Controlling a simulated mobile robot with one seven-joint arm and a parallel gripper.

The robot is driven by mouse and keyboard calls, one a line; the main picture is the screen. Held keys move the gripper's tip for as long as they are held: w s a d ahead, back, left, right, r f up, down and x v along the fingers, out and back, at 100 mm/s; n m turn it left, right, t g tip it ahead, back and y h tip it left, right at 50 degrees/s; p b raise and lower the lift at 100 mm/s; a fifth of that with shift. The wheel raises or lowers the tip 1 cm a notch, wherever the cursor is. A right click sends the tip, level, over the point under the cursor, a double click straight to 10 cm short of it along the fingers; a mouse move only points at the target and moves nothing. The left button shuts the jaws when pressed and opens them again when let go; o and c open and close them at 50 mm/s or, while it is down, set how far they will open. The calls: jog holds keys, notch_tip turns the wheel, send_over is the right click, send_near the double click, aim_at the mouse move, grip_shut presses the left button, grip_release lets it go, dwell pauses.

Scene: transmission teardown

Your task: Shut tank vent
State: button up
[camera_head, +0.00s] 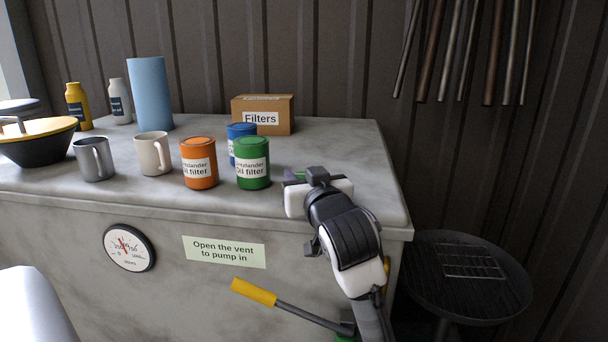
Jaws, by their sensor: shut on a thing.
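The tank (150,212) is a grey stone-like block with a flat top, a round gauge and a label reading "Open the vent to pump in". A small green and purple part (295,176), which looks like the tank vent, shows at the right of the tank top, just beyond my gripper. My gripper (312,178) is shut on this part, low over the top. My gripper and wrist hide most of the part, so I cannot tell whether the vent is open or closed. A lever with a yellow handle (253,291) slants across the tank front.
Green (253,163), orange (199,163) and blue (238,129) oil filter cans stand left of my gripper. A Filters box (277,113) is behind. Two mugs stand farther left. A black round table (450,290) is at right; metal rods (460,50) hang above it.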

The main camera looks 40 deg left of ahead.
jog(key=shift+m+t+h, duration=0.3)
jog(key=shift+m+t, duration=0.1)
jog(key=o, duration=1)
jog(key=shift+c, duration=0.2)
jog(key=b+v, duration=0.5)
jog(key=v, duration=0.9)
jog(key=shift+a, duration=0.15)
